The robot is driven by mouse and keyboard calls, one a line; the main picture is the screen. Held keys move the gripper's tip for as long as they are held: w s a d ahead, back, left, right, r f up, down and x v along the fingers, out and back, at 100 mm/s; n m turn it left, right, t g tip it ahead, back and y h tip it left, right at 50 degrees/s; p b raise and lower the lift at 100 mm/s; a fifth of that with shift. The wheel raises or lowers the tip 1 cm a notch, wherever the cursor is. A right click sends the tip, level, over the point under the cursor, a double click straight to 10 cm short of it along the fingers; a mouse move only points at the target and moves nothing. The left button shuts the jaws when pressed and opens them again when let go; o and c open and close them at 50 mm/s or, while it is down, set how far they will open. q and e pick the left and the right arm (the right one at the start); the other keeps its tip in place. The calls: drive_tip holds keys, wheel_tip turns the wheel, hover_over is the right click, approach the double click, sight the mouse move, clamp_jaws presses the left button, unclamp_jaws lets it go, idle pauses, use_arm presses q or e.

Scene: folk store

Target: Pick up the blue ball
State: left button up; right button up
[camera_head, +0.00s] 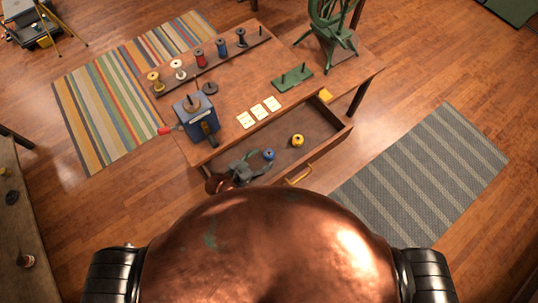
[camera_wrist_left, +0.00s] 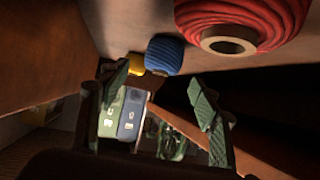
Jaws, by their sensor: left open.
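The blue ball (camera_head: 268,154) looks like wound yarn and lies in the open drawer (camera_head: 232,152) of the wooden table. My left gripper (camera_head: 257,162) is low at the drawer, open, with its fingers beside the ball. In the left wrist view the blue ball (camera_wrist_left: 165,54) shows just past and above the gap between the spread fingertips of my left gripper (camera_wrist_left: 158,78). Nothing is held. I cannot tell whether a finger touches the ball. My right gripper is not in view.
A yellow ball (camera_head: 297,140) lies behind the blue one. A large red wound ball (camera_wrist_left: 240,22) is close to the wrist camera. The drawer has a yellow handle (camera_head: 299,176). A blue box with a red-handled crank (camera_head: 196,116) stands on the tabletop above the gripper.

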sight(270, 152)
use_arm(q)
drive_tip(key=x, duration=0.5)
drive_tip(key=shift+w+r, duration=0.2)
drive_tip(key=shift+c, duration=0.2)
drive_tip(key=c, duration=1)
